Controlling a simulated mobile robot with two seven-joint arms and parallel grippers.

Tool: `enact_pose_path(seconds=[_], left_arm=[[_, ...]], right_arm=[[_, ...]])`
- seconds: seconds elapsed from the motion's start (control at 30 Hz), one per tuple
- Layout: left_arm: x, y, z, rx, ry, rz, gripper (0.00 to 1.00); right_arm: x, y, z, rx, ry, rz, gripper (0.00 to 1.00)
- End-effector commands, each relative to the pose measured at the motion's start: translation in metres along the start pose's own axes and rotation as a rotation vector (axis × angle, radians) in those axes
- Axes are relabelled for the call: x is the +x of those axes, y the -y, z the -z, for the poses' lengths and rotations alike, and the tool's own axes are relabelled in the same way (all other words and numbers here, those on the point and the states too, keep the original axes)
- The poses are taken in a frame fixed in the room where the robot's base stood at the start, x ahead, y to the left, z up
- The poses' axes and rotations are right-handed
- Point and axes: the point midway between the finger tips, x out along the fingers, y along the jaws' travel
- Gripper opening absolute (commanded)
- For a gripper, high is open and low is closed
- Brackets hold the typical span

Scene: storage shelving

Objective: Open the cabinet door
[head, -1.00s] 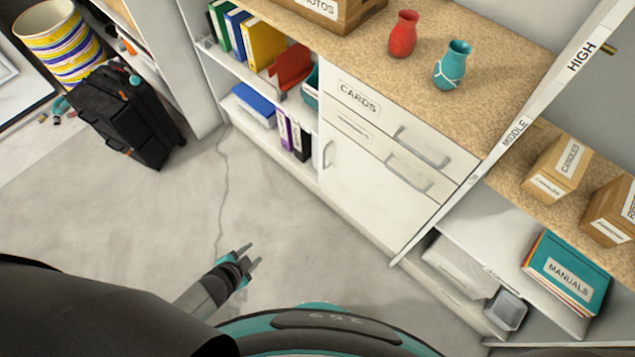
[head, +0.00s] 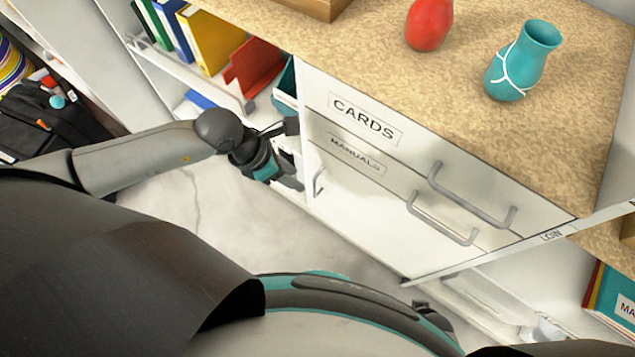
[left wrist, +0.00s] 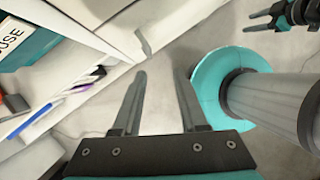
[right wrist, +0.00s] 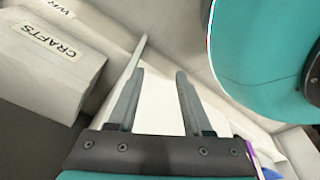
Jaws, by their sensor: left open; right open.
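The white cabinet door (head: 350,222) is shut below two drawers, with a grey upright handle (head: 319,183) near its left edge. That handle also shows in the left wrist view (left wrist: 143,42), ahead of the fingertips and slightly left. My left gripper (head: 293,155) is open and empty, just left of the handle in the head view and apart from it. It also shows in the left wrist view (left wrist: 162,75). My right gripper (right wrist: 160,75) is open and empty, low near white boxes; in the head view it is mostly hidden by my body.
Drawers labelled CARDS (head: 363,118) and MANUALS (head: 356,155) have bar handles that stick out above the door. A red vase (head: 430,24) and teal vase (head: 522,62) stand on the countertop. Open shelves with folders (head: 213,40) lie left. A CRAFTS box (right wrist: 45,65) is near my right gripper.

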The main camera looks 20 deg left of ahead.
Motion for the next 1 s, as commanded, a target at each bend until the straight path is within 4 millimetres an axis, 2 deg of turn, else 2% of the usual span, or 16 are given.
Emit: enact_pose_path(seconds=[0.1,0.27,0.57,1.0], left_arm=[[-0.002,-0.007,0.007,0.081,-0.034,-0.051,0.42],[0.001,-0.010,0.008,0.105,-0.043,-0.069,0.42],[0.030,-0.011,0.009,0.101,-0.042,-0.067,0.42],[0.072,-0.015,0.010,0.101,-0.041,-0.067,0.42]], right_arm=[[0.006,-0.001,0.002,0.001,-0.004,-0.002,0.50],[0.006,0.001,0.006,0.001,-0.006,0.000,0.50],[0.001,0.010,0.029,0.004,-0.011,0.011,0.50],[-0.019,0.023,0.061,0.011,-0.017,0.029,0.50]])
